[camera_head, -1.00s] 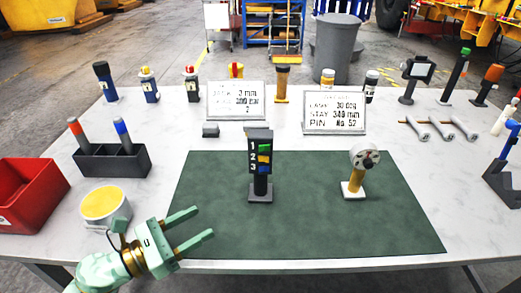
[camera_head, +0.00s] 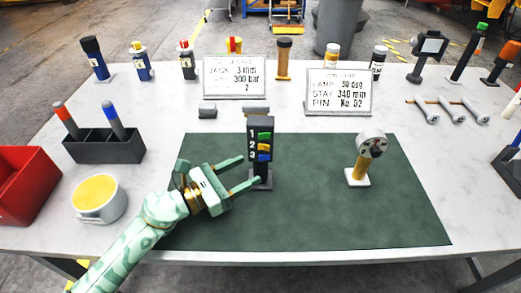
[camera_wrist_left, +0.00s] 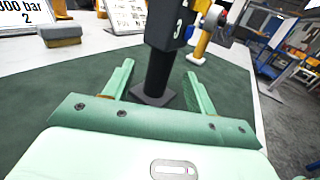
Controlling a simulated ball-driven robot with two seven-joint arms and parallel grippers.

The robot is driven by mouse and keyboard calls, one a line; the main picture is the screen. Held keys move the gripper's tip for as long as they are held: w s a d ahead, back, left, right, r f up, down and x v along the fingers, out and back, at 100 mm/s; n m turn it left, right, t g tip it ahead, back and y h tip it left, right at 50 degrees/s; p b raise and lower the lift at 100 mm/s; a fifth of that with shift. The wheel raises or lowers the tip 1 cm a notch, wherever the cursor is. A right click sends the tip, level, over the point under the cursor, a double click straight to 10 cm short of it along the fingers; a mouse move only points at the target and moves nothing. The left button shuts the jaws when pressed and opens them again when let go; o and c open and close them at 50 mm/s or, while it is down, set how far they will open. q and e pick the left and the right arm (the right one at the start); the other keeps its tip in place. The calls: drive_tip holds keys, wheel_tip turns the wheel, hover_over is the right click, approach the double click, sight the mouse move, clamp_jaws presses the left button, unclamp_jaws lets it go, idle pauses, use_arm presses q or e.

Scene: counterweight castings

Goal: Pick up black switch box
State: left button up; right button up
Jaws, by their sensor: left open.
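The black switch box (camera_head: 260,146) stands upright on a dark post with a square base on the green mat (camera_head: 310,225). Its face has the numbers 1, 2, 3 beside green, blue and yellow switches. My left gripper (camera_head: 248,172) is open, with its fingers pointing at the post just below the box. In the left wrist view the post (camera_wrist_left: 159,72) stands between the two open fingers (camera_wrist_left: 155,85), with the box (camera_wrist_left: 170,22) above them, its top cut off. I cannot tell whether either finger touches it. My right gripper is not in view.
A yellow-handled device with a round grey head (camera_head: 371,146) stands on the mat to the right. A yellow-topped cup (camera_head: 99,205), a dark holder (camera_head: 105,150) and a red bin (camera_head: 22,180) are at left. Two signs (camera_head: 234,77) (camera_head: 338,92) and several upright tools stand behind.

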sight(254, 160)
use_arm(q)
drive_tip(key=x, duration=0.5)
drive_tip(key=shift+r, duration=0.15)
